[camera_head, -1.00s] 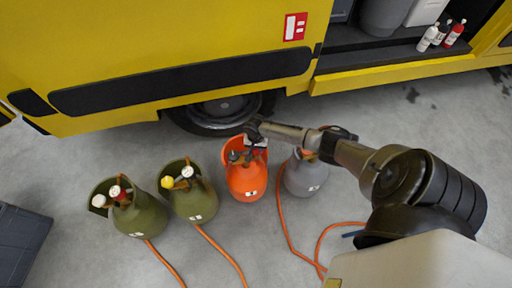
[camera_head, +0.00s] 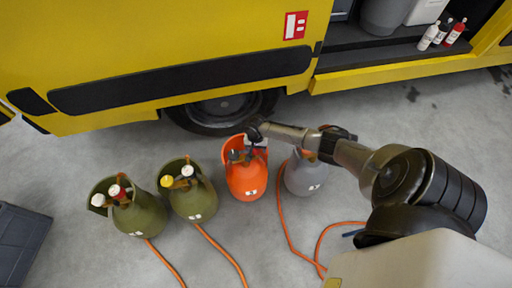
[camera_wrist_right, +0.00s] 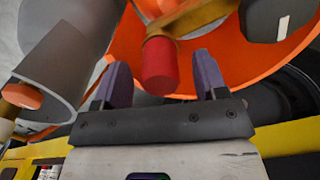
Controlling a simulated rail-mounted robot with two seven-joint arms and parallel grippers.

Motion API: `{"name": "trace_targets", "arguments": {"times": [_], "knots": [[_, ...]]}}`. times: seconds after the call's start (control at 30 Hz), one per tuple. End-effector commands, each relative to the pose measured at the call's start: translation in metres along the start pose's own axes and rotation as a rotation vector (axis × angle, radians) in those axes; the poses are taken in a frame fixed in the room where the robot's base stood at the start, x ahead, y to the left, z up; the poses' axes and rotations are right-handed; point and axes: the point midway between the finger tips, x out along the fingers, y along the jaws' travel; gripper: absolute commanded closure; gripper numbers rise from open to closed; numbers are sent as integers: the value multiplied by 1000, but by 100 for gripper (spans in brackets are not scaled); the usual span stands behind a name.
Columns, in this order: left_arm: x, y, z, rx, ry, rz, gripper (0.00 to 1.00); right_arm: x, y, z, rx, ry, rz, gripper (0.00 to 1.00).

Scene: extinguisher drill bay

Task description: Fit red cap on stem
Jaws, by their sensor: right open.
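In the right wrist view a red cap (camera_wrist_right: 159,68) sits at the end of a brass stem (camera_wrist_right: 163,27), in front of the orange cylinder's collar (camera_wrist_right: 128,50). My right gripper (camera_wrist_right: 160,63) is open, with one purple finger on each side of the cap and a visible gap on both sides. I cannot tell how firmly the cap is seated. In the head view my right gripper (camera_head: 256,145) is over the top of the orange cylinder (camera_head: 246,180) and partly hides its valve. My left gripper is out of view.
A grey cylinder (camera_head: 305,177) stands close on the right, under my arm. Two green cylinders (camera_head: 140,213) (camera_head: 195,202) with coloured knobs stand to the left. Orange hoses (camera_head: 222,250) lie on the floor. The yellow truck (camera_head: 180,50) is behind.

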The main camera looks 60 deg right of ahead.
Motion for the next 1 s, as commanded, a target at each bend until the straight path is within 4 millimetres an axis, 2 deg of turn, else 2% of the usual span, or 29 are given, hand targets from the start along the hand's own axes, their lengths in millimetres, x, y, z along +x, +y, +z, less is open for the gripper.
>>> {"name": "trace_targets", "arguments": {"times": [0.17,0.27,0.37,0.7,1.0], "knots": [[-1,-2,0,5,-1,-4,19,-1,0,0,0,0,0,34],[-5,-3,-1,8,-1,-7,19,-8,0,0,0,1,0,34],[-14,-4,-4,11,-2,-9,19,-23,0,-1,1,1,0,34],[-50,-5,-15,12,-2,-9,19,-90,0,0,0,1,-1,34],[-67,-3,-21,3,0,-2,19,-128,0,0,-1,0,-1,34]]}}
